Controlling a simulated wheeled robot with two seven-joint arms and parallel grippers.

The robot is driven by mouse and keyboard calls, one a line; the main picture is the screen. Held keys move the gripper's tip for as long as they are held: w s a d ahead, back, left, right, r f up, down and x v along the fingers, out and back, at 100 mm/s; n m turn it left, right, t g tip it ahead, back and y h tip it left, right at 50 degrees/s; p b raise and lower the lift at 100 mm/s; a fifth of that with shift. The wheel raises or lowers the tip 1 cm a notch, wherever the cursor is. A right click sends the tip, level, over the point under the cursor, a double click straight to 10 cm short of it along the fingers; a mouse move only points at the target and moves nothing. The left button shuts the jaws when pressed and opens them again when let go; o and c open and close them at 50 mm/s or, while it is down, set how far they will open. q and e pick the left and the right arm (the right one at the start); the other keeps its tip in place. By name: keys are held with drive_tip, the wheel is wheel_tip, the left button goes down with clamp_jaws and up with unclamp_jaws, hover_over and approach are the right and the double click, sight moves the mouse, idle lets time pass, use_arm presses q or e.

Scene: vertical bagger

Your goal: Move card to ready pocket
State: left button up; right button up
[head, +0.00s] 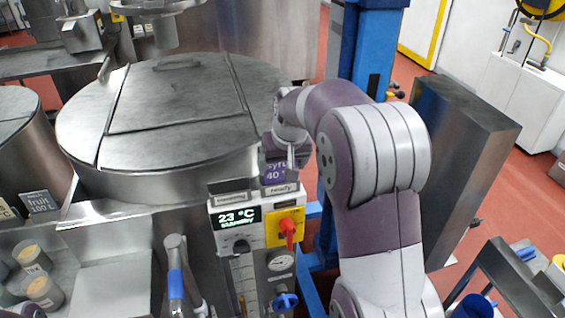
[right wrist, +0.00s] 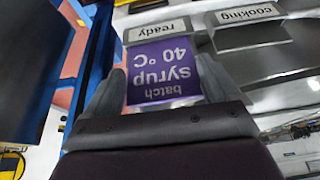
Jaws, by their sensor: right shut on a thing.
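The purple card (right wrist: 164,77), printed "batch syrup 40 °C", is between the fingers of my right gripper (right wrist: 168,84), which is shut on it. In the head view the card (head: 273,174) stands upright just above the ready pocket (head: 285,188), on top of the control panel. In the right wrist view, which shows the print upside down, the card's edge meets the ready pocket (right wrist: 158,30). I cannot tell whether that edge is inside the pocket. The cooking pocket (head: 231,197) beside it looks empty. My left gripper is not in view.
The control panel (head: 240,245) has a 23 °C standby display, a red switch (head: 287,231) on yellow and a gauge. A large lidded kettle (head: 175,110) stands behind it to the left. A blue post (head: 372,55) and a steel cabinet (head: 455,150) stand to the right.

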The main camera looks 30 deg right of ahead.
drive_tip(key=shift+w+d+f, duration=0.1)
drive_tip(key=shift+d+f, duration=0.05)
drive_tip(key=shift+f, duration=0.1)
drive_tip(key=shift+f, duration=0.15)
drive_tip(key=shift+f+b, duration=0.2)
drive_tip(key=shift+b, duration=0.15)
drive_tip(key=o, duration=0.8)
drive_tip(key=shift+c, duration=0.2)
drive_tip(key=shift+r, duration=0.1)
